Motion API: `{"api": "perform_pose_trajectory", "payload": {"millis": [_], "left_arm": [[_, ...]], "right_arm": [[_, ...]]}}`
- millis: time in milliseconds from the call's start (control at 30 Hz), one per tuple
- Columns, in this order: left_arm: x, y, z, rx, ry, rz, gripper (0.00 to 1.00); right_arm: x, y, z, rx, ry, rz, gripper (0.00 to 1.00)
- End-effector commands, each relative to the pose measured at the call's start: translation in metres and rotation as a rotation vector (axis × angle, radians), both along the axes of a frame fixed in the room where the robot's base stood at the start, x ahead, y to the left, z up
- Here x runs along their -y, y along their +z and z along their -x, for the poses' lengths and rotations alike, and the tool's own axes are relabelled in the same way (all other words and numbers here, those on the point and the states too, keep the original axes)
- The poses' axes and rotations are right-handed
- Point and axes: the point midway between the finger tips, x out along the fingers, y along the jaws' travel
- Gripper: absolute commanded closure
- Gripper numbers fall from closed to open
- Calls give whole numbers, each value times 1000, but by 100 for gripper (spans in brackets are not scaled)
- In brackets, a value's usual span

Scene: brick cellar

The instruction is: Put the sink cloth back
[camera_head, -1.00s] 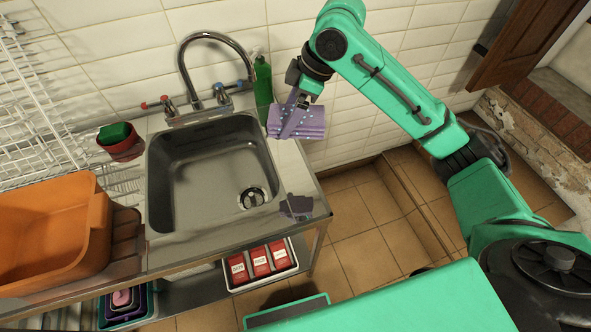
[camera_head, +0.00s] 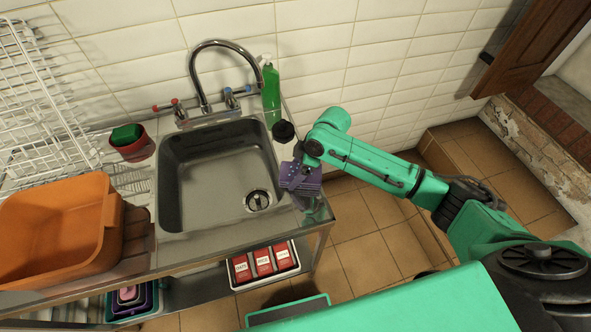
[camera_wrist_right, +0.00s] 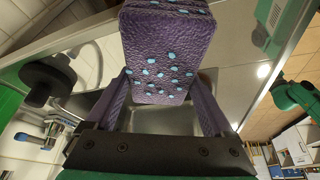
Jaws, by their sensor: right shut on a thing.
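The purple sink cloth (camera_head: 302,181) with pale blue dots is folded into a thick pad. My right gripper (camera_head: 299,166) is shut on it, over the narrow steel strip right of the sink basin. I cannot tell whether the cloth touches the steel. In the right wrist view the cloth (camera_wrist_right: 165,50) sticks out beyond the jaws of my right gripper (camera_wrist_right: 160,108), with the basin behind it. The steel sink (camera_head: 205,190) is empty apart from its drain. My left gripper is not in view.
A green bottle (camera_head: 271,92) and a black round object (camera_head: 284,131) stand at the sink's back right. The tap (camera_head: 203,85) arches behind the basin. An orange tub (camera_head: 60,230) and a wire rack (camera_head: 40,105) are left. Red boxes (camera_head: 263,262) sit in a tray below.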

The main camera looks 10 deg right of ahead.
Motion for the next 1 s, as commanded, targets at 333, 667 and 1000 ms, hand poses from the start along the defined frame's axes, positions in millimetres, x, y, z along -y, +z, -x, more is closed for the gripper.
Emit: {"api": "perform_pose_trajectory", "payload": {"millis": [333,667,1000], "left_arm": [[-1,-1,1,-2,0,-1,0],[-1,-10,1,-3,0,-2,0],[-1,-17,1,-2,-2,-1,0]], "right_arm": [[0,-1,0,0,0,0,0],[22,53,6,5,-1,1,0],[43,110,15,-1,-1,0,0]]}}
